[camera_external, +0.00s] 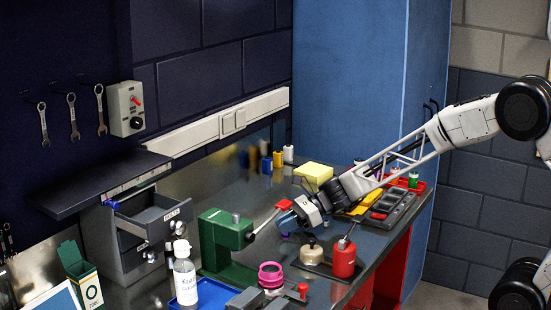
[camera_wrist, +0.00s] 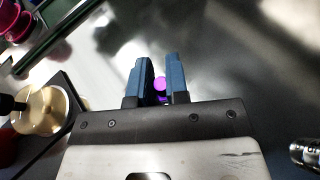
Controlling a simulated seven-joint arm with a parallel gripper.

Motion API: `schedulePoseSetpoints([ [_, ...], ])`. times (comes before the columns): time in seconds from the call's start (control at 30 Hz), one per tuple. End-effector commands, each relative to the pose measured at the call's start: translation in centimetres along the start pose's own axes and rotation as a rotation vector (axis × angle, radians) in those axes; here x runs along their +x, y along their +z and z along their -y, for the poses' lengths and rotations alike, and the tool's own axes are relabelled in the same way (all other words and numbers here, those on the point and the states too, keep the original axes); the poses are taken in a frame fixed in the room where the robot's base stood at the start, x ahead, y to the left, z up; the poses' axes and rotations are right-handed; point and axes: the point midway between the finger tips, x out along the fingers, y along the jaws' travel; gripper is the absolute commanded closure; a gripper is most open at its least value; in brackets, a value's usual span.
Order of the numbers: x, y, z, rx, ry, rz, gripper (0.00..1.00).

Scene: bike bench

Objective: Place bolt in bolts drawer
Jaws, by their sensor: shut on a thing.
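My gripper (camera_external: 287,222) points down over the bench, to the right of the green vise (camera_external: 220,245). In the wrist view, its two blue fingers (camera_wrist: 160,75) are shut on a small purple bolt (camera_wrist: 160,84). Only part of the bolt shows between them; a speck of purple also shows below the fingers in the external view. The grey drawer cabinet (camera_external: 107,245) stands at the left of the bench, far from my gripper. Its top drawer (camera_external: 153,214) is pulled open and looks empty. The label on its front is too small to read surely.
The vise stands between my gripper and the cabinet. A white squeeze bottle (camera_external: 185,278) stands in a blue tray before the cabinet. A magenta ring part (camera_external: 271,275), a brass oil can (camera_external: 311,252) and a red can (camera_external: 343,260) stand near the front. A dark shelf (camera_external: 100,185) overhangs the cabinet.

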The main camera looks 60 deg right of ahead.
Motion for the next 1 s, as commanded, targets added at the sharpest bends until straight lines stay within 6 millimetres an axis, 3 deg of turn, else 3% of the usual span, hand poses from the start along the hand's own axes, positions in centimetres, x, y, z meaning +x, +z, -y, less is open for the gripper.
schedulePoseSetpoints([
  [0.23,0.13,-0.33,0.0,0.002,0.001,-0.001,1.0],
  [0.27,0.12,-0.29,0.0,0.001,0.0,0.0,0.81],
  [0.4,0.11,-0.28,-0.01,0.001,0.0,0.0,0.6],
  [0.87,0.0,0.0,0.0,-0.001,0.0,0.0,0.6],
  [1.0,-0.83,0.01,0.03,0.0,0.0,0.0,0.6],
])
